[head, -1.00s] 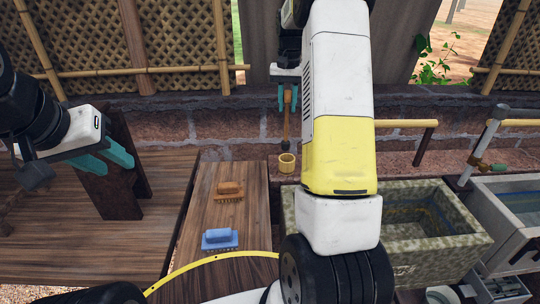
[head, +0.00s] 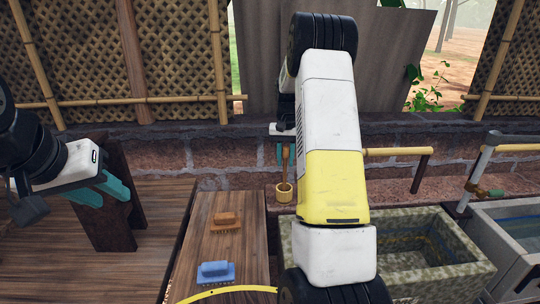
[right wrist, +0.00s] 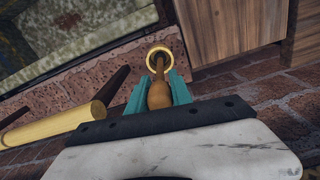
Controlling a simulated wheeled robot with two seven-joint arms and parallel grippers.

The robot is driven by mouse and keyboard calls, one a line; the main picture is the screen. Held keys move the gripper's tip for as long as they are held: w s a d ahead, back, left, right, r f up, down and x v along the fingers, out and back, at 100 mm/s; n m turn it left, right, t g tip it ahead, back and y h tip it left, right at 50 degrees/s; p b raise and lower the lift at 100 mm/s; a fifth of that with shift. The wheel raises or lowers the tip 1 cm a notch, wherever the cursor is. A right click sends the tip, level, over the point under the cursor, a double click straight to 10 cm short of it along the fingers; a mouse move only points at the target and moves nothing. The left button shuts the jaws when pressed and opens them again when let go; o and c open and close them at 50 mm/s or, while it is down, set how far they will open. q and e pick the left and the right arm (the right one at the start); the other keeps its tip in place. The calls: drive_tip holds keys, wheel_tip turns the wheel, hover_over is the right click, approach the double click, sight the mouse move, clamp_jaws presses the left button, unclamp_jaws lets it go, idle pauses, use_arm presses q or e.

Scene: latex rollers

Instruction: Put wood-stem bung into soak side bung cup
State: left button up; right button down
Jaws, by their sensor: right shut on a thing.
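My right gripper (head: 286,156) is shut on the wood-stem bung (head: 286,171), which hangs roughly upright between the teal fingers. The small tan bung cup (head: 284,196) stands on the brick ledge just below the fingers. The bung's lower end is at the cup's mouth; how deep it sits I cannot tell. In the right wrist view the bung's brown handle (right wrist: 158,96) lies between the fingers, and its far end shows within the yellow ring of the cup's rim (right wrist: 176,56). My left gripper (head: 108,190) is open and empty at the left.
An orange-brown brush (head: 225,220) and a blue brush (head: 215,271) lie on the wooden bench (head: 244,245). A stone trough (head: 481,270) and a grey basin (head: 490,233) stand at the right. A bamboo spout (head: 395,152) sticks out near my right arm.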

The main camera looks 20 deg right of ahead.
drive_tip(key=c, duration=1.1)
unclamp_jaws()
drive_tip(key=shift+f, duration=0.1)
drive_tip(key=shift+c, duration=0.2)
wheel_tip(320, 180, up, 12)
drive_tip(key=shift+r, duration=0.1)
drive_tip(key=s+a+r+n+t+y, duration=0.1)
drive_tip(key=s+a+r+t, duration=0.1)
drive_tip(key=s+a+r, duration=0.4)
drive_tip(key=s+a+r+n+t, duration=0.1)
drive_tip(key=s+a+r, duration=0.3)
drive_tip(key=s, duration=0.5)
drive_tip(key=s+a+f+n+t, duration=0.1)
drive_tip(key=s+a, duration=0.1)
drive_tip(key=s, duration=0.3)
drive_tip(key=s+a+f+n+t, duration=0.1)
drive_tip(key=s+a, duration=0.1)
drive_tip(key=s, duration=0.3)
drive_tip(key=s+a+f+n+t+y, duration=0.1)
drive_tip(key=s+a, duration=0.1)
drive_tip(key=s, duration=0.4)
drive_tip(key=shift+a, duration=0.35)
